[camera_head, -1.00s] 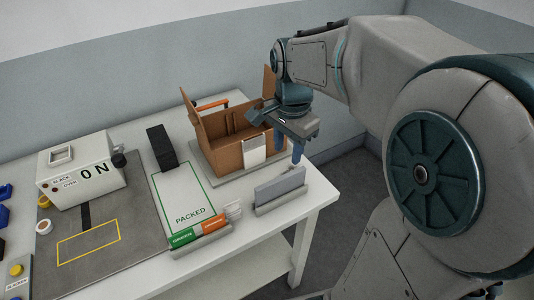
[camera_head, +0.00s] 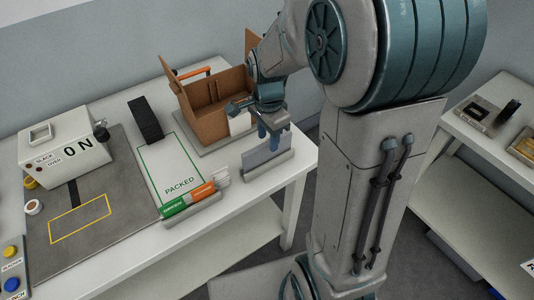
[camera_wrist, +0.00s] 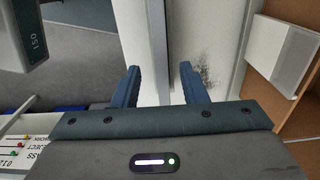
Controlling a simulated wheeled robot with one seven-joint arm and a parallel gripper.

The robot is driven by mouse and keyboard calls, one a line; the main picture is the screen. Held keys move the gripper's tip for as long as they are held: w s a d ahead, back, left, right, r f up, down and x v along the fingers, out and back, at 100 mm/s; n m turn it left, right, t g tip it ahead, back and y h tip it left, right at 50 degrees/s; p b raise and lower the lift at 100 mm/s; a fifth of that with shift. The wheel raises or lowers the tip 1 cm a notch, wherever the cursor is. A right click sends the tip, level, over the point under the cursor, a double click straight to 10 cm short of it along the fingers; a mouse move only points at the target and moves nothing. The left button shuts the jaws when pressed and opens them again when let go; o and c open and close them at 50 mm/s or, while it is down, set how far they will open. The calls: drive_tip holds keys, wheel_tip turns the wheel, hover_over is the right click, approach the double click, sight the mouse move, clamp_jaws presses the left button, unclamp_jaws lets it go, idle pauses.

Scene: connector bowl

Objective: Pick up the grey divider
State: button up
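The grey divider (camera_head: 262,156) is a thin flat plate standing on edge in a low light holder (camera_head: 276,168) near the table's right edge. In the wrist view a narrow upright strip, apparently the divider's top edge (camera_wrist: 163,45), runs between the two blue fingers. My gripper (camera_head: 268,141) points down right over the divider; it also shows in the wrist view (camera_wrist: 160,78). Its fingers are apart, with gaps on both sides of the strip. I cannot tell how far the fingertips are above it.
An open cardboard box (camera_head: 208,110) stands just behind. A black block (camera_head: 145,119) and a white machine (camera_head: 60,148) stand farther left. Another table (camera_head: 450,165) is at the right.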

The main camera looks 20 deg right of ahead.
sight(267, 143)
drive_tip(key=shift+w+f, duration=0.1)
drive_tip(key=shift+f, duration=1.7)
clamp_jaws()
drive_tip(key=shift+r, duration=0.1)
